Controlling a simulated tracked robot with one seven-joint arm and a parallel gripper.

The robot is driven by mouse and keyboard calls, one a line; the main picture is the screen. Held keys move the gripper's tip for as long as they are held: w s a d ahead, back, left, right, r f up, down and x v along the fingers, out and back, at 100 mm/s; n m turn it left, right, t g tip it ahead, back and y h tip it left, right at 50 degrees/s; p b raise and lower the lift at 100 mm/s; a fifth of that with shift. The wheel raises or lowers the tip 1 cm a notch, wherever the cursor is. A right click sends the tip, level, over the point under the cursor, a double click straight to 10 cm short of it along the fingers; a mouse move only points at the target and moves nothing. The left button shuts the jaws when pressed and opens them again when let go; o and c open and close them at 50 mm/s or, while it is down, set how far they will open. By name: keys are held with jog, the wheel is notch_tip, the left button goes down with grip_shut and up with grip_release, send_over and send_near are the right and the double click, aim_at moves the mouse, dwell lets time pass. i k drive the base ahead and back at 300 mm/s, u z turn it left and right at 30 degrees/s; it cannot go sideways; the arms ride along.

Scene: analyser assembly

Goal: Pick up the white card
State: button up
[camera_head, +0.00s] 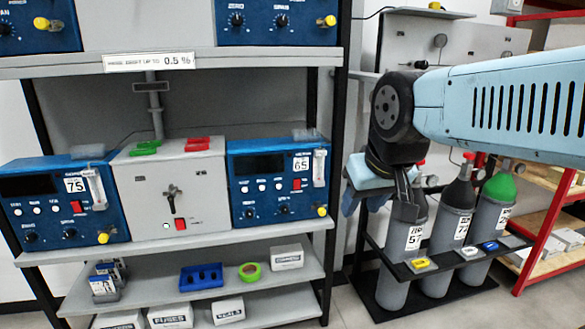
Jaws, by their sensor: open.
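I cannot tell which item is the white card, as several white labels show. A long white label reading 0.5 % (149,61) is on the upper shelf's front edge. White number labels are on the left blue analyser, 75 (75,185), and the right blue analyser, 65 (301,164). A white tag reading 57 (414,238) is on the leftmost gas cylinder, and one reading 72 (462,228) is on the middle cylinder. My gripper (378,203) points down, open, right of the shelf and in front of the leftmost cylinder, partly hiding it. Nothing shows between its fingers.
A grey box (170,190) with red and green pieces on top stands between the analysers. A black rack (388,262) holds the cylinders. A red shelf frame (545,235) stands far right.

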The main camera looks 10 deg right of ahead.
aim_at(101, 284)
jog(key=z, duration=1.85)
jog(key=i, duration=0.05)
jog(key=u, duration=3.1)
